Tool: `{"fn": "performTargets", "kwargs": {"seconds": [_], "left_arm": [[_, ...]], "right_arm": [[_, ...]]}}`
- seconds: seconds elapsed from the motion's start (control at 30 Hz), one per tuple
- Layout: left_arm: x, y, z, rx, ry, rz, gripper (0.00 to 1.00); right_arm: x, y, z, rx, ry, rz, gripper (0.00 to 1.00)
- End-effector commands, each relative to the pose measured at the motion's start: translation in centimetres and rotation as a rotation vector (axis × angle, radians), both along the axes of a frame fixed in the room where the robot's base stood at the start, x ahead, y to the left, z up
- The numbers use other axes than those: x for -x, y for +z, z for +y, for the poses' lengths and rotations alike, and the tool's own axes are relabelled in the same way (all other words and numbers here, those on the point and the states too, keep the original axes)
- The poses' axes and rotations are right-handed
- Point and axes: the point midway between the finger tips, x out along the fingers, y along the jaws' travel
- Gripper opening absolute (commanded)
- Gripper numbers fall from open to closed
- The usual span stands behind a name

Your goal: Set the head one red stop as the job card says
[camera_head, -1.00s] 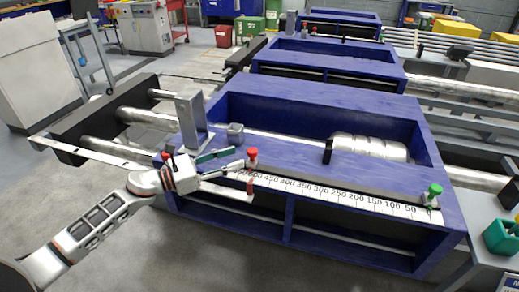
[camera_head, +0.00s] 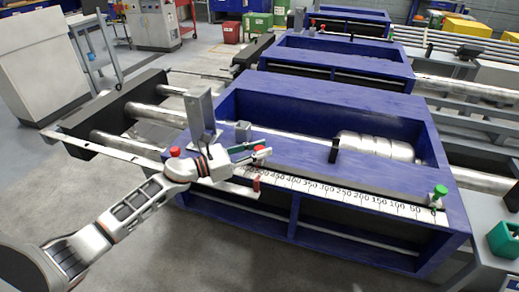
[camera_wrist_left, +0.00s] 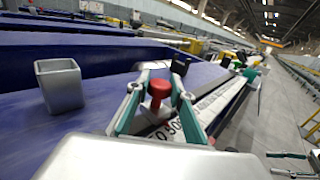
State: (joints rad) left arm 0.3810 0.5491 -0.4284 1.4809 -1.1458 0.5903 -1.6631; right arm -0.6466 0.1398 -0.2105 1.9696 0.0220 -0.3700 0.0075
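The head one red stop has a round red knob (camera_head: 262,152) and a red lower part (camera_head: 257,183) at the front edge of the nearest blue machine, near the high-number left end of its white scale (camera_head: 345,197). The red knob also shows in the left wrist view (camera_wrist_left: 158,90). My left gripper (camera_head: 258,153) is at the knob. In the left wrist view its two teal fingers (camera_wrist_left: 158,82) stand apart on either side of the knob, with gaps visible. The stop's pointer reading is too small to tell.
A green-knobbed stop (camera_head: 440,191) stands at the scale's low-number end. Another red knob (camera_head: 175,151) is at the left, beside my arm. A grey upright bracket (camera_head: 201,115) and a small grey square cup (camera_head: 243,131) stand close behind my gripper. A green bin (camera_head: 505,240) is at right.

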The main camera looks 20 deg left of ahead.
Motion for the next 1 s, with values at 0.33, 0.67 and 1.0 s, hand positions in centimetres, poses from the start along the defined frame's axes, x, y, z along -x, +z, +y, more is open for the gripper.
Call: {"fn": "performTargets", "kwargs": {"seconds": [0.33,0.67,1.0], "left_arm": [[0.1,0.1,-2.3,0.0,-0.003,-0.001,0.0],[0.3,0.0,-7.1,0.0,0.0,0.0,0.0],[0.3,0.0,-7.1,0.001,0.0,0.001,0.38]], "right_arm": [[-0.1,0.2,0.0,0.001,0.0,0.0,0.4],[0.0,0.3,0.0,-0.002,0.0,0.001,0.4],[0.2,0.1,0.1,-0.003,0.0,0.005,0.4]]}}
